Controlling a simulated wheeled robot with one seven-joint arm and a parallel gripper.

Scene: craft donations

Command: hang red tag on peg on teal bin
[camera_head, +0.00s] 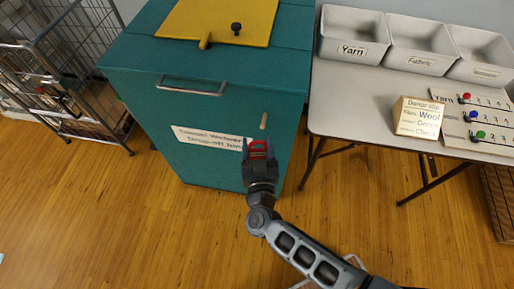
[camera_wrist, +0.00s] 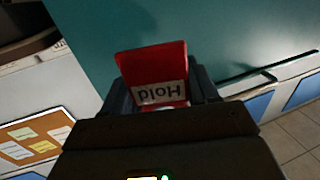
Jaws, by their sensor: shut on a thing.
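The red tag (camera_wrist: 152,62) is held in my gripper (camera_head: 259,146); in the wrist view its white label reads "Hold" upside down. My gripper is shut on the tag, one dark finger on each side. The tag also shows as a small red shape in the head view (camera_head: 258,143). The teal bin (camera_head: 205,100) stands ahead. A light wooden peg (camera_head: 263,120) sticks out of its front, just above and slightly right of the tag. The tag appears apart from the peg, though the exact gap cannot be told. The tag's hole is not clearly visible.
A white sign (camera_head: 207,137) and a metal handle (camera_head: 190,84) are on the bin's front, left of the peg. A table (camera_head: 350,112) with grey trays (camera_head: 354,35) and a sign block (camera_head: 419,117) stands right. A wire cart (camera_head: 62,75) stands left.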

